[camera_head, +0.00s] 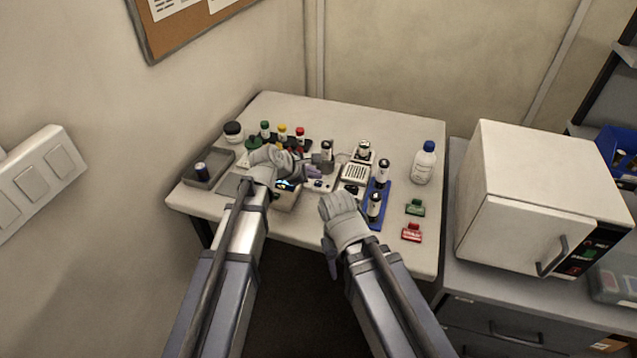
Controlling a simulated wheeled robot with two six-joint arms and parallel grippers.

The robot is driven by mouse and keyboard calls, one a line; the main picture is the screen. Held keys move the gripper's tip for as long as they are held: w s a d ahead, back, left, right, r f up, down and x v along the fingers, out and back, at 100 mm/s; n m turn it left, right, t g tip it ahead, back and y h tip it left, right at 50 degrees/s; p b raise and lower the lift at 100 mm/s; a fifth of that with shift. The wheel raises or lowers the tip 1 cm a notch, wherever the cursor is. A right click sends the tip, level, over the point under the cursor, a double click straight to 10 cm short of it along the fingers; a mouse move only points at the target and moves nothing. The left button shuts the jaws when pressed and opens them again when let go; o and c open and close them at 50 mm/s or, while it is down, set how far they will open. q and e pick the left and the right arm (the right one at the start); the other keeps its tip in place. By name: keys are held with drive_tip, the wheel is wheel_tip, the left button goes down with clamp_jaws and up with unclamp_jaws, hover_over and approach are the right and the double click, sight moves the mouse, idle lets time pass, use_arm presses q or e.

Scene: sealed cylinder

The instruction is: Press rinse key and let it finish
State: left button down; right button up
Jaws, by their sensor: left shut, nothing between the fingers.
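A small pale device (287,201) with a lit display sits near the front edge of the table, partly under my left gripper. I cannot make out which of its keys is the rinse key. My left gripper (312,172) is shut and empty, above or beside the device; contact cannot be told. My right gripper (331,206) hangs at the table's front edge, right of the device, and its fingers are hard to read. A pale unit with a grille (354,173) and a dark-capped cylinder (326,151) stand behind the grippers.
A blue rack (374,222) holds dark-labelled vials. A grey tray (222,178) and several colour-capped vials are at the left. The back of the table (350,117) is clear.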

sight(315, 184)
idle(0.3)
use_arm(q)
drive_tip(key=shift+f+b, duration=0.45)
drive_tip(key=shift+f+b, duration=0.35)
drive_tip(key=shift+b, duration=0.05)
idle(0.5)
drive_tip(key=shift+r, duration=0.1)
drive_tip(key=shift+r+p, duration=0.75)
drive_tip(key=shift+p, duration=0.1)
wheel_tip(315, 184, up, 5)
drive_tip(key=p, duration=0.5)
idle(0.3)
